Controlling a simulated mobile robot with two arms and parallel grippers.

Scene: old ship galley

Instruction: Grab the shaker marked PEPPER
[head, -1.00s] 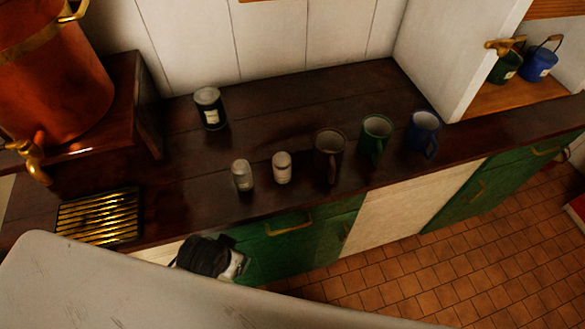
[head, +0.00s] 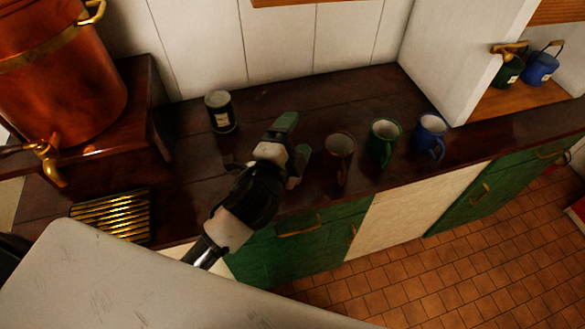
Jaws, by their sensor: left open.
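My left gripper (head: 294,143) reaches over the dark wooden counter (head: 330,107) from the lower left. Its green-tipped fingers are apart, so it is open. The two small pale shakers seen earlier on the counter are now hidden behind this gripper and its wrist. I cannot tell which one is marked PEPPER, or whether a finger touches either. My right gripper is not in view.
A brown mug (head: 340,155), a green mug (head: 383,142) and a blue mug (head: 430,136) stand close to the gripper's right. A dark labelled canister (head: 221,113) stands behind left. A copper urn (head: 62,95) and a brass drip grate (head: 112,214) are left.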

